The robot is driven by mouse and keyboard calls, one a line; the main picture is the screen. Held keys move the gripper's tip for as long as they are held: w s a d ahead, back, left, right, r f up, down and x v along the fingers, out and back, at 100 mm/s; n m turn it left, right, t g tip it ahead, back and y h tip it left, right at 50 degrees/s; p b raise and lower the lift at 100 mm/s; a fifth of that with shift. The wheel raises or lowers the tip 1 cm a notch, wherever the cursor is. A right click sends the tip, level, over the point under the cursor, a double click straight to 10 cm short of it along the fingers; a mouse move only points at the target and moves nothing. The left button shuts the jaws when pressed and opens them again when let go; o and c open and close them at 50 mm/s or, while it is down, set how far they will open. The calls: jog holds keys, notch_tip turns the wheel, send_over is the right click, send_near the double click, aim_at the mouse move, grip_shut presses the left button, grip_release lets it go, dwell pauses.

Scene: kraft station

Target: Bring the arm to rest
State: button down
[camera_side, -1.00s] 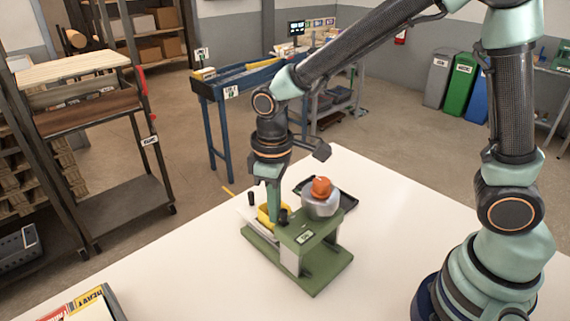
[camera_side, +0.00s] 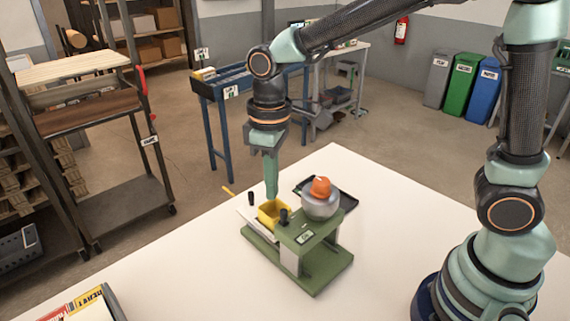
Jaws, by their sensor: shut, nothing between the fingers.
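My gripper (camera_side: 271,190) points straight down over the green stand on the white table, in the side view. Its fingers are shut with nothing between them. The fingertips are just above or behind a yellow bin (camera_side: 274,214) on the stand; I cannot tell whether they touch it. The green stand (camera_side: 325,270) carries a raised plate with a small label and dark knobs. A grey round container with an orange object (camera_side: 320,188) on top is right of the gripper.
The white table (camera_side: 390,215) has free room right of and in front of the stand. A dark tray (camera_side: 347,201) lies behind the grey container. Books (camera_side: 88,303) lie at the front left. A blue bench, a cart and bins stand on the floor beyond.

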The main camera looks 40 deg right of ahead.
jog(key=shift+r, duration=0.75)
